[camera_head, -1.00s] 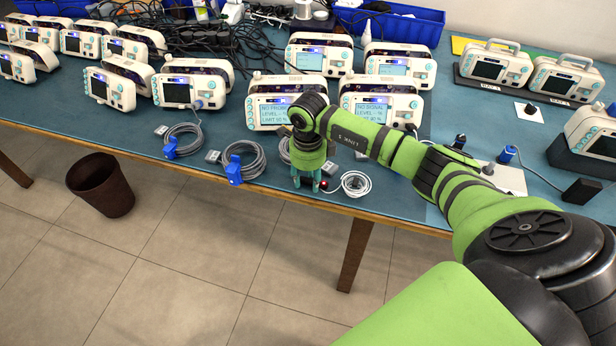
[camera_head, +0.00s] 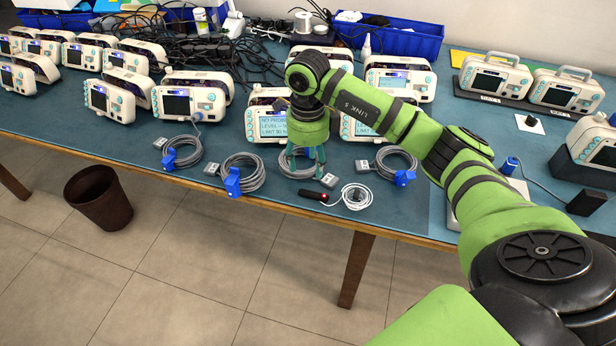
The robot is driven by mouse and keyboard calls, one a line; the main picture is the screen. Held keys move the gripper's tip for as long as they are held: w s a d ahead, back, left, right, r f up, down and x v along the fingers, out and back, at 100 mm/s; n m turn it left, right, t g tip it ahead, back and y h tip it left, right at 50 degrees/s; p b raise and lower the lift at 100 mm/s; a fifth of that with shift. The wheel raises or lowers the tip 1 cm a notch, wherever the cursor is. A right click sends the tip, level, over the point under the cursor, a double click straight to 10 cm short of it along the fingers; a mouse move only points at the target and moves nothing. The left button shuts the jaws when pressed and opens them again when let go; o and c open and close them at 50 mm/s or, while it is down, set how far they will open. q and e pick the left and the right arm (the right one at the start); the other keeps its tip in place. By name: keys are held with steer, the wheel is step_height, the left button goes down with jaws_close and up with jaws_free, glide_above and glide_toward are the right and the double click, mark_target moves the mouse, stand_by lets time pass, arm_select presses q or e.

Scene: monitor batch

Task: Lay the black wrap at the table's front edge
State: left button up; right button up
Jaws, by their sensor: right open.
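The black wrap (camera_head: 312,196) is a short dark strip with a red spot near its right end. It lies flat on the blue table (camera_head: 215,212) close to the front edge, just left of a coiled white cable (camera_head: 356,196). A grey cable coil (camera_head: 290,166) is partly hidden behind the fingers. My left gripper is out of view.
Grey cable coils with blue clips lie along the front, including one left of my gripper (camera_head: 250,182) and one right of it (camera_head: 396,178). Monitors (camera_head: 188,101) stand in rows behind. A brown bin (camera_head: 99,198) stands on the floor.

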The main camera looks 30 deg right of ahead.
steer(key=shift+r, duration=0.8)
steer(key=shift+a, duration=0.1)
